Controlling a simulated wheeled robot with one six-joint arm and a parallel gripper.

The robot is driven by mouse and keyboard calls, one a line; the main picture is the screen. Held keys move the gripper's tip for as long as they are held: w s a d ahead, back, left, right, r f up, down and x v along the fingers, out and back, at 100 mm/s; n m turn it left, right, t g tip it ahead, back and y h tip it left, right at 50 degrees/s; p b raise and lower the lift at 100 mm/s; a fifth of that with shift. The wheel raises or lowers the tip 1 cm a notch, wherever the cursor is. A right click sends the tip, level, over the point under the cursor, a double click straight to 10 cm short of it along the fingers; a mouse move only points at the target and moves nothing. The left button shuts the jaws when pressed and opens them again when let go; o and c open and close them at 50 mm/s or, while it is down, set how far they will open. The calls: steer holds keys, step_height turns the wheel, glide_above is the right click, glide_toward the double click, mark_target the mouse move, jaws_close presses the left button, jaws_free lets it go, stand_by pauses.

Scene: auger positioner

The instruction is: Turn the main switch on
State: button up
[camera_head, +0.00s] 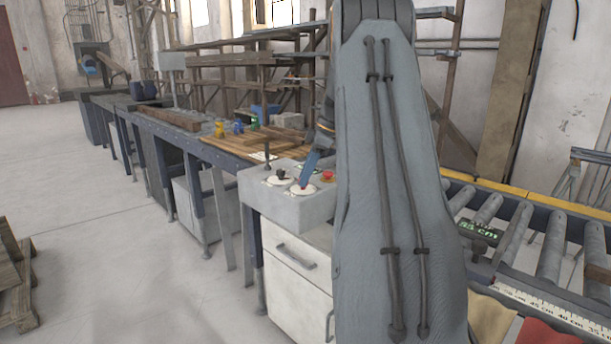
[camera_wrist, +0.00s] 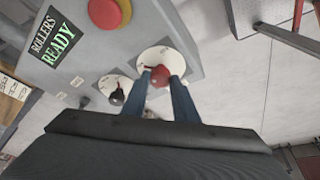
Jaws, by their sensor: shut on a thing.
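A grey control box (camera_head: 290,208) stands at the near end of the bench and carries two knobs on white round plates. The red switch knob (camera_wrist: 160,76) sits on a white plate (camera_wrist: 168,59) in the wrist view. My gripper (camera_wrist: 161,78) comes down over it, with one blue finger on each side, shut on the knob. In the head view my gripper (camera_head: 306,180) reaches the box top, and my arm hides part of the scene. A black knob (camera_wrist: 117,97) is beside it on its own plate. The plate markings are too small to read.
A red emergency button on a yellow base (camera_wrist: 108,12) sits on the same box. A display (camera_wrist: 55,38) reads "ROLLERS READY". A roller conveyor (camera_head: 515,235) lies at right. A wooden board (camera_head: 235,147) with small coloured things is on the bench behind.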

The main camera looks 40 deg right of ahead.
steer(key=o, duration=1)
steer(key=b+v, duration=0.2)
steer(key=v, duration=0.5)
steer(key=shift+r, duration=0.35)
